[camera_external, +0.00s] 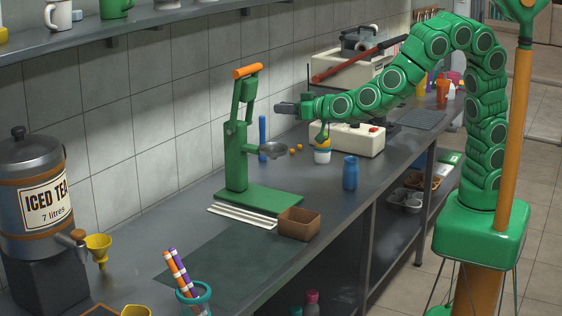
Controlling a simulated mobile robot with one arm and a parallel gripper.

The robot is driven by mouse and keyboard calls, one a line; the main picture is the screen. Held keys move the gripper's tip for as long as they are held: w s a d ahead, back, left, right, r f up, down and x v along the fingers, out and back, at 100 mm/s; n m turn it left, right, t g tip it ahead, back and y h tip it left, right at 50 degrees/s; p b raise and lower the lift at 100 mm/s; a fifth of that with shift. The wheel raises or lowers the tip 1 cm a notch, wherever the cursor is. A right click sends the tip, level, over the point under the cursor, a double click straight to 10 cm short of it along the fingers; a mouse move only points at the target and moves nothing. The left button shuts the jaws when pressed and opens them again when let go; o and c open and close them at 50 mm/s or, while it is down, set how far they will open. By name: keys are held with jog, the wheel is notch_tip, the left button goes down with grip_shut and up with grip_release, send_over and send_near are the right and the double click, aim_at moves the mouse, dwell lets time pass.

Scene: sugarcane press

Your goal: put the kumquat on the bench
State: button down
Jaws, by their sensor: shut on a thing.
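My gripper (285,108) is held out to the left at the end of the green arm, high above the bench (240,237), right of the green press. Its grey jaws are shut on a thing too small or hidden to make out. Two small orange round things (296,149), which look like kumquats, show below the gripper, just right of the press's round grey dish (272,149). I cannot tell which is the task's kumquat, or whether one is in my jaws.
The green press (239,150) with an orange handle stands left of my gripper. A small cup (322,155), a blue cup (350,172) and a brown box (298,224) stand on the bench. A drinks dispenser (32,190) is at far left. The front middle is mostly clear.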

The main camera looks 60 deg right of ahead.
jog(key=s+a+n+y, duration=0.2)
jog(key=s+a+y, duration=0.1)
jog(key=s+a, duration=1.05)
send_over(262, 257)
notch_tip(262, 257, down, 32)
jog(key=shift+s+d+r, duration=0.1)
jog(key=shift+s+r, duration=0.05)
jog(key=shift+f, duration=1.75)
jog(key=shift+f, duration=0.15)
jog(key=c, duration=1)
grip_release()
